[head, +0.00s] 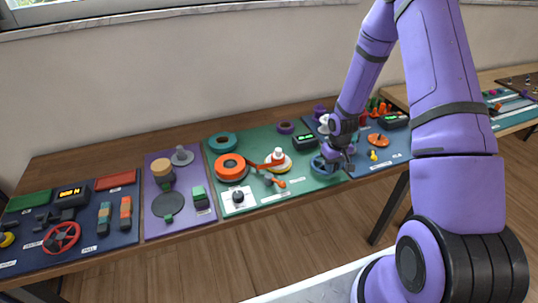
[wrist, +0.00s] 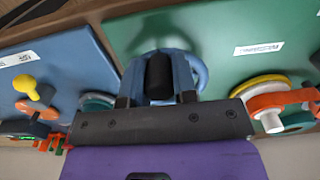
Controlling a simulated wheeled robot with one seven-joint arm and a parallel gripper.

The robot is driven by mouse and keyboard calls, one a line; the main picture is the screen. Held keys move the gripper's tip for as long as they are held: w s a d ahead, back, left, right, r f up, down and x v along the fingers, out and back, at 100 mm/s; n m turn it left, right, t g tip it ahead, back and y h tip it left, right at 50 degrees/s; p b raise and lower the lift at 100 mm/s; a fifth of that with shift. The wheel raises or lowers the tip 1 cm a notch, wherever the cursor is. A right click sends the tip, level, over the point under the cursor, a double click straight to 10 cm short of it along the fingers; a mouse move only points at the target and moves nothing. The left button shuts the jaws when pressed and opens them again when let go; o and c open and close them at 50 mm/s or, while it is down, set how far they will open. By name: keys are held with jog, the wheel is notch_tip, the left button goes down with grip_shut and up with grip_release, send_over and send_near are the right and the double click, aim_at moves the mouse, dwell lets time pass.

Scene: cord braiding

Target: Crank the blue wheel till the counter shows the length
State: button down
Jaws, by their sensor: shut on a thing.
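The blue wheel (head: 318,169) lies at the right end of the green board, partly hidden by my gripper. In the wrist view its blue rim (wrist: 201,72) shows behind a black crank knob (wrist: 159,76). My gripper (head: 340,172) is over the wheel's right side. In the wrist view my gripper (wrist: 157,97) has one finger on each side of the knob and is shut on it. A black counter (head: 305,142) with a lit green display stands just behind the wheel; its digits are too small to read.
An orange spool (head: 231,167) and a white-and-yellow spool (head: 278,161) with an orange-handled tool lie left of the wheel. Right, on a blue board, are a yellow knob (head: 373,155), an orange disc (head: 378,140) and another counter (head: 394,121). A purple board (head: 180,218) is farther left.

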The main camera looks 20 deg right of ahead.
aim_at(323, 172)
jog(key=shift+a, duration=0.1)
dwell(0.3)
jog(key=shift+a, duration=0.5)
jog(key=shift+w+a, duration=0.1)
jog(key=shift+a, duration=0.3)
jog(key=shift+w+a, duration=0.3)
jog(key=shift+a, duration=0.2)
jog(key=c, duration=0.8)
grip_release()
